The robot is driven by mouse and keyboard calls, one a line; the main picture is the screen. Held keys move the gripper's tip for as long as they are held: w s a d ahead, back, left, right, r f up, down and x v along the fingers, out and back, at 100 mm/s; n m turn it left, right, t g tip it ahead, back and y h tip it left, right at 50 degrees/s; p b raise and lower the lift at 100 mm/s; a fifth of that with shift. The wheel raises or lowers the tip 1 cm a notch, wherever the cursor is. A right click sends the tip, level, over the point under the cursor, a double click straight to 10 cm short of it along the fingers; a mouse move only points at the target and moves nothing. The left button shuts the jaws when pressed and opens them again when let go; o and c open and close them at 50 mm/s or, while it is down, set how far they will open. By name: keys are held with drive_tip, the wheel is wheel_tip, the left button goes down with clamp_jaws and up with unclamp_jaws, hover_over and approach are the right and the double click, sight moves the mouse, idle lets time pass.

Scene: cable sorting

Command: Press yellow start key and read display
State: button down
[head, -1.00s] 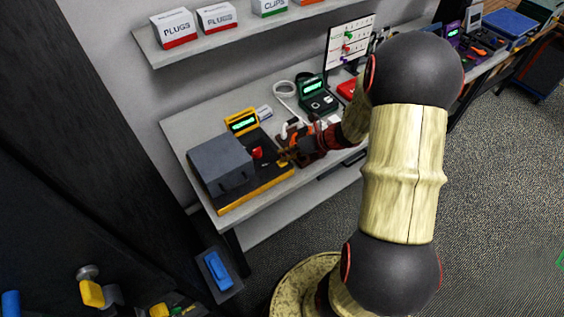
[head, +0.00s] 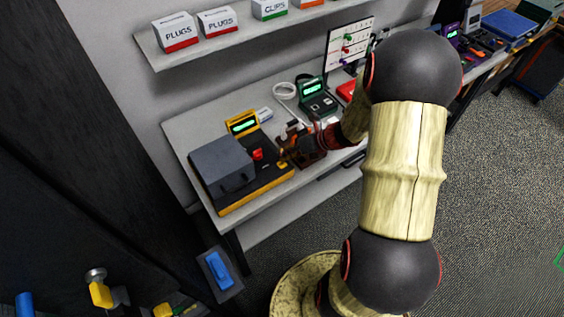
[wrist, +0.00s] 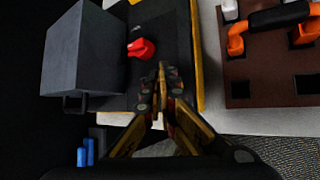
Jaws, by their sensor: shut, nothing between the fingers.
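The tester is a black panel (head: 262,179) with a yellow edge, on the bench in the head view. A grey box (head: 222,165) covers its left part and a red knob (head: 257,154) stands near its middle. The yellow key (head: 282,164) shows near the panel's right end. A yellow-framed display (head: 243,123) behind it shows green lit characters, too small to read. My gripper (head: 283,150) is shut and empty near the key; I cannot tell the gap. In the wrist view its fingertips (wrist: 162,72) are over the panel, right of the red knob (wrist: 141,48); the key cannot be made out there.
A shelf with boxes overhangs the back.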

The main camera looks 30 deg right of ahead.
wheel_tip(320, 180, up, 5)
drive_tip(key=p, duration=0.5)
idle(0.4)
idle(0.6)
